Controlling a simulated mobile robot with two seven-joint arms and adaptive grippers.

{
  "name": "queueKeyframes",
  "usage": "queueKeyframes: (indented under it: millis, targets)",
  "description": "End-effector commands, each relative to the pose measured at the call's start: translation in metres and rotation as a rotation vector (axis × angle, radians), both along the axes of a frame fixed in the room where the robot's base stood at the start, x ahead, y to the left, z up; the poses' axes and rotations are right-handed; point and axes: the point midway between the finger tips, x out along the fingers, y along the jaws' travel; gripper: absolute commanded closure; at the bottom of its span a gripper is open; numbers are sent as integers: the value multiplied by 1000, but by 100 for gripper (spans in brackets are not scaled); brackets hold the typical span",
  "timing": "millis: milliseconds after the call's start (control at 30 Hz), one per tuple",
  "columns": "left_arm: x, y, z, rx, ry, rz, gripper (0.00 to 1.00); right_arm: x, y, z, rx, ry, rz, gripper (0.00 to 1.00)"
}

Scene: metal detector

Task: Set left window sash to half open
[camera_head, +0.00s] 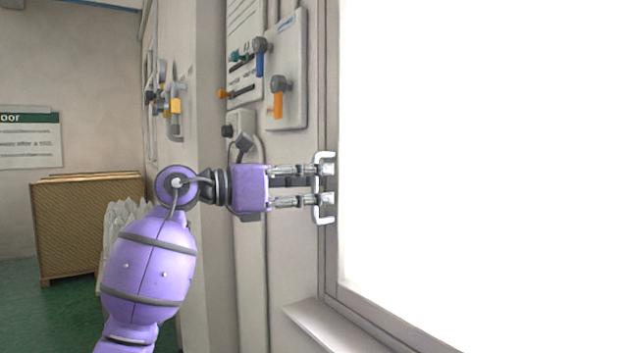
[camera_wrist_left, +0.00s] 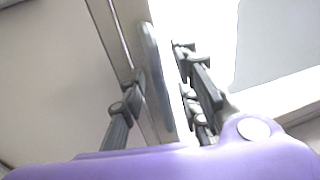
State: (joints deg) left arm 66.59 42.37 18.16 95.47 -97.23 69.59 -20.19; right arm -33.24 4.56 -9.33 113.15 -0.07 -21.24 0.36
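The window sash (camera_head: 480,150) shows as a large bright white pane at the right of the head view. Its grey frame edge (camera_head: 331,100) stands upright at the left of the pane. A pale metal pull handle (camera_head: 321,217) is on this edge. My left gripper (camera_head: 325,185) reaches it from the left, its fingers spread one above the other at the handle. In the left wrist view, the handle (camera_wrist_left: 157,75) lies between the fingers (camera_wrist_left: 163,95), with a bright gap before the right finger. Firm contact cannot be made out. My right gripper is not in view.
A wall panel with an orange lever (camera_head: 278,105) and blue lever is above my left gripper. The window sill (camera_head: 325,325) juts out below. A brown crate (camera_head: 88,225) and a sign (camera_head: 30,140) are at the far left.

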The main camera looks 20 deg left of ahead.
Motion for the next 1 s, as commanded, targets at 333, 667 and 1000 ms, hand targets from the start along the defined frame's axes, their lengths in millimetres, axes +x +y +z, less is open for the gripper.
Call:
queueKeyframes:
  millis: [333,667,1000]
  targets:
    - [2,-2,-1,-1,1,0,77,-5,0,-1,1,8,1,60]
    - [2,-2,-1,-1,1,0,100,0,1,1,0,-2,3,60]
    - [3,-1,-1,-1,1,0,100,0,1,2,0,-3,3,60]
